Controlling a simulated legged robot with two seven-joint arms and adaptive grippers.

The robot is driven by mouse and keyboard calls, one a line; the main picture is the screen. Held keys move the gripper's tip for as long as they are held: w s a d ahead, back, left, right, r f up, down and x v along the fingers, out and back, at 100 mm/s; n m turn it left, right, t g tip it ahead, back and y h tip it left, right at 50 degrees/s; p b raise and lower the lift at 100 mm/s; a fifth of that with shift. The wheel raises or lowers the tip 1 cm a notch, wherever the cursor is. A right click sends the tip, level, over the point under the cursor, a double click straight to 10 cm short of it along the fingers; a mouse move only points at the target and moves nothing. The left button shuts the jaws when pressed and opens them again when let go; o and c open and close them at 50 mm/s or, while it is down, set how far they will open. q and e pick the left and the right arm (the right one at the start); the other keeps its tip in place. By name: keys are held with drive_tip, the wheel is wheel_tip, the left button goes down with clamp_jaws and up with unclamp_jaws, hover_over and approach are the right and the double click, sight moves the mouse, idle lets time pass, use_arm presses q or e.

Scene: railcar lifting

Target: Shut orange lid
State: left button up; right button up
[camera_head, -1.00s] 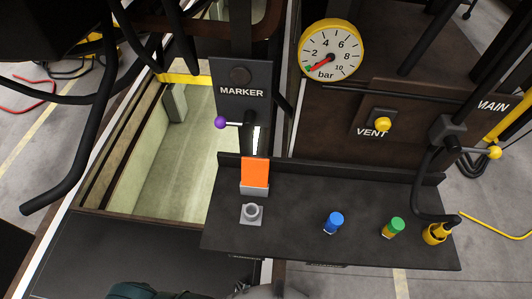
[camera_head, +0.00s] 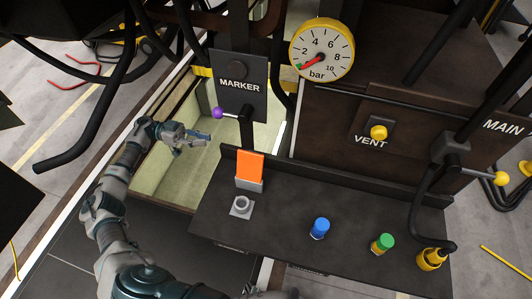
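The orange lid (camera_head: 249,168) stands upright on a grey hinge block at the left end of the dark shelf. A grey round socket (camera_head: 241,206) sits uncovered just in front of it. My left gripper (camera_head: 203,142) is to the left of and beyond the lid, over the open pit, apart from the lid and the shelf. Its fingers look spread, with nothing between them. My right gripper is not in view.
The dark shelf (camera_head: 290,213) also bears a blue plug (camera_head: 320,228), a green plug (camera_head: 382,243) and a yellow connector (camera_head: 431,258). A MARKER panel (camera_head: 239,84) with a purple-knobbed lever (camera_head: 218,113) stands behind. A raised edge runs along the shelf's back.

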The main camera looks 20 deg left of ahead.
use_arm(q)
drive_tip(key=s+d, duration=0.1)
drive_tip(key=d, duration=0.1)
drive_tip(key=p, duration=0.2)
approach(262, 153)
drive_tip(key=d, duration=0.1)
drive_tip(key=d+p, duration=0.1)
drive_tip(key=d, duration=0.3)
drive_tip(key=shift+w+p, duration=0.3)
drive_tip(key=shift+p, duration=0.1)
drive_tip(key=d, duration=0.2)
drive_tip(key=d+p, duration=0.1)
drive_tip(key=shift+w+f, duration=0.2)
drive_tip(key=shift+f, duration=0.1)
drive_tip(key=shift+d, duration=0.25)
drive_tip(key=shift+d+r, duration=0.1)
drive_tip(key=shift+d, duration=0.35)
drive_tip(key=shift+s+d, duration=0.1)
drive_tip(key=shift+d, duration=0.05)
drive_tip(key=c, duration=0.3)
clamp_jaws()
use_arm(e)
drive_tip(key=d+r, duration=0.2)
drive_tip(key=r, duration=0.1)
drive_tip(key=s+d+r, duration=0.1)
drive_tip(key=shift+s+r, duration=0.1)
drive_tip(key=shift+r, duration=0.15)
